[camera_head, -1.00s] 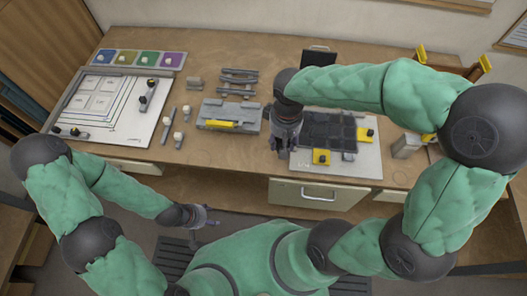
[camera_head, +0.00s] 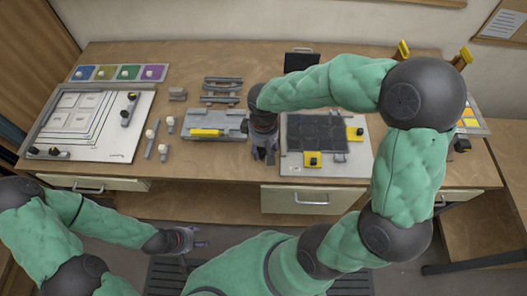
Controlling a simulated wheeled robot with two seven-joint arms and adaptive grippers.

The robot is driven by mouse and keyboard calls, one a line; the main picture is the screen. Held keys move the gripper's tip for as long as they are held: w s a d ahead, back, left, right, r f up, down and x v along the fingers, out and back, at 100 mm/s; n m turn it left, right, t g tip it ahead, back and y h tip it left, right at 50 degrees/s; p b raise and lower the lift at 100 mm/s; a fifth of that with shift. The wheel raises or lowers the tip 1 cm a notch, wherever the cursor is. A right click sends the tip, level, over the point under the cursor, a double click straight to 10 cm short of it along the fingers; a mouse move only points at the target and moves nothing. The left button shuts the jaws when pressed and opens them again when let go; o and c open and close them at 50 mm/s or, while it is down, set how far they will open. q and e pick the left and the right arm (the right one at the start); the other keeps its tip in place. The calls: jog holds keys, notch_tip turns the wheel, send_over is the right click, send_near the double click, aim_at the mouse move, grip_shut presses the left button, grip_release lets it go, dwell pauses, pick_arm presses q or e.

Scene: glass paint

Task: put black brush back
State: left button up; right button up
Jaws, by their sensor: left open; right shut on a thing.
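My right gripper (camera_head: 265,154) points down between the grey rack (camera_head: 228,128) and the left edge of the dark-panelled board (camera_head: 284,164). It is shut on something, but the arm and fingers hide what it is. I cannot clearly make out the black brush in this view. My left gripper (camera_head: 192,238) is open and empty, low in front of the desk edge.
Several colour pots stand on a strip (camera_head: 122,74) at the back left. My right arm covers much of the back right.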

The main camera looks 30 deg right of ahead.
jog(key=w+f, duration=0.1)
jog(key=w+d+f, duration=0.1)
jog(key=f, duration=0.1)
jog(key=shift+w+d+f+b, duration=0.2)
jog(key=shift+w+b, duration=0.05)
jog(key=shift+b, duration=0.1)
jog(key=shift+w+f+b, duration=0.15)
jog(key=shift+f+b, duration=0.35)
jog(key=shift+f, duration=1.15)
jog(key=shift+f, duration=0.1)
jog(key=shift+f, duration=0.1)
jog(key=o, duration=1.2)
jog(key=shift+r, duration=0.45)
notch_tip(320, 180, up, 12)
jog(key=p, duration=0.3)
jog(key=shift+f, duration=0.2)
